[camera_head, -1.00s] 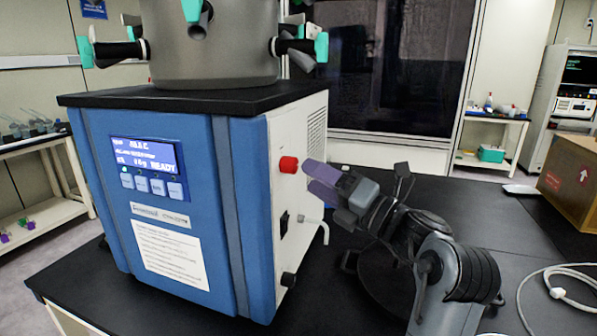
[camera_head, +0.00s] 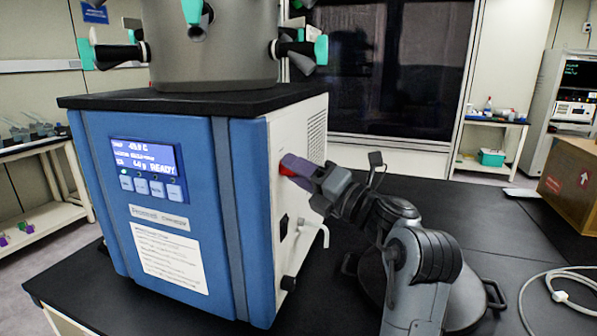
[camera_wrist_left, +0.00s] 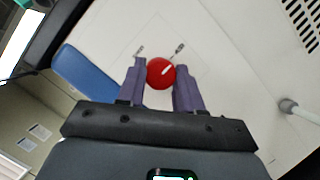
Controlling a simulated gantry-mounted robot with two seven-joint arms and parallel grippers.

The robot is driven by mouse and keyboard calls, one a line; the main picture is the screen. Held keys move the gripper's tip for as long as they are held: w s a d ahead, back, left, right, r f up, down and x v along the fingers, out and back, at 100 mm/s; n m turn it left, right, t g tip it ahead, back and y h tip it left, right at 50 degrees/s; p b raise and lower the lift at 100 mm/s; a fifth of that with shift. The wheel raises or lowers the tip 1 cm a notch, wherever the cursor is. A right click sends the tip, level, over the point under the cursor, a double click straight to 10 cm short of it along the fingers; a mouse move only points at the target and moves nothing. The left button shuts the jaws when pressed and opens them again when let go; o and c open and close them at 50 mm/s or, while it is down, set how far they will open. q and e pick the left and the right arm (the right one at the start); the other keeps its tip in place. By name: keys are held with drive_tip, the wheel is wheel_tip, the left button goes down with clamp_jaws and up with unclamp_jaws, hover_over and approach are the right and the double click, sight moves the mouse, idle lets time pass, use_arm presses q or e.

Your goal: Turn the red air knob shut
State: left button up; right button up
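The red air knob (camera_head: 286,171) is on the white right side panel of the blue freeze dryer. The purple fingers of my left gripper (camera_head: 296,168) are at the knob and partly cover it in the head view. In the left wrist view, the round red knob (camera_wrist_left: 161,73) with a white mark lies between the two fingertips of the left gripper (camera_wrist_left: 160,68), one on each side. The gaps beside the knob are too small to tell whether the fingers press on it. My right gripper is not in view.
The freeze dryer (camera_head: 232,215) stands on a black bench (camera_head: 520,240). A pale spout (camera_head: 318,223) sticks out below the knob, also visible in the wrist view (camera_wrist_left: 290,106). A cardboard box (camera_head: 570,190) and a white hose (camera_head: 560,285) are at the right.

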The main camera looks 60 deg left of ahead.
use_arm(q)
drive_tip(key=c, duration=0.4)
drive_tip(key=n+g+h+b, duration=0.2)
drive_tip(key=n+g+b, duration=0.1)
drive_tip(key=n, duration=0.5)
drive_tip(key=n+g+h+b, duration=0.2)
drive_tip(key=n+g+b, duration=0.1)
drive_tip(key=n, duration=0.5)
drive_tip(key=n+g+h+b, duration=0.2)
drive_tip(key=n+g+b, duration=0.1)
drive_tip(key=n, duration=0.6)
drive_tip(key=shift+w+a+g+b, duration=0.3)
drive_tip(key=shift+w+g+b, duration=0.1)
drive_tip(key=shift+b, duration=0.45)
drive_tip(key=shift+s, duration=0.1)
drive_tip(key=o, duration=1.1)
drive_tip(key=shift+c, duration=0.2)
